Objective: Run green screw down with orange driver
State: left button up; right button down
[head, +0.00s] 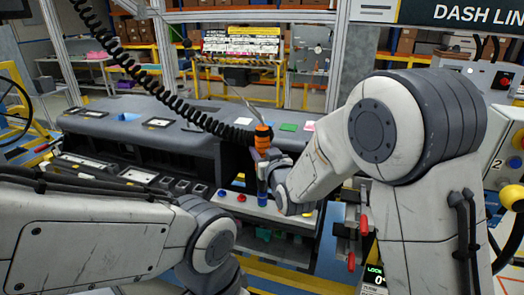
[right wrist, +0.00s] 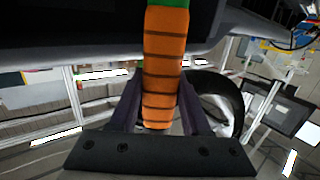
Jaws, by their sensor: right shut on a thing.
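The orange driver (head: 263,137) stands roughly upright at the front edge of the dashboard, below a black coiled cable. My right gripper (head: 266,160) is shut around it. In the right wrist view the ribbed orange handle (right wrist: 165,70) lies between the two dark fingers (right wrist: 160,110), with a green part (right wrist: 168,3) at its upper end. Below the gripper in the head view is a blue piece (head: 262,198); whether it belongs to the driver I cannot tell. I cannot make out the green screw. My left arm crosses the lower left, its fingers out of sight.
The grey dashboard (head: 150,130) spans the middle. A blue knob (head: 221,193) and a red knob (head: 241,198) sit on a light strip at its front. A green card (head: 288,127) lies on top. Red-handled clamps (head: 364,224) stand at the right.

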aim_at(264, 135)
jog(key=shift+f+b, duration=0.45)
jog(key=shift+b, duration=0.85)
dwell(1.9)
jog(key=shift+r, duration=0.2)
jog(key=shift+r+p, duration=1.55)
jog(key=shift+r, duration=1.5)
jog(key=shift+f, duration=0.1)
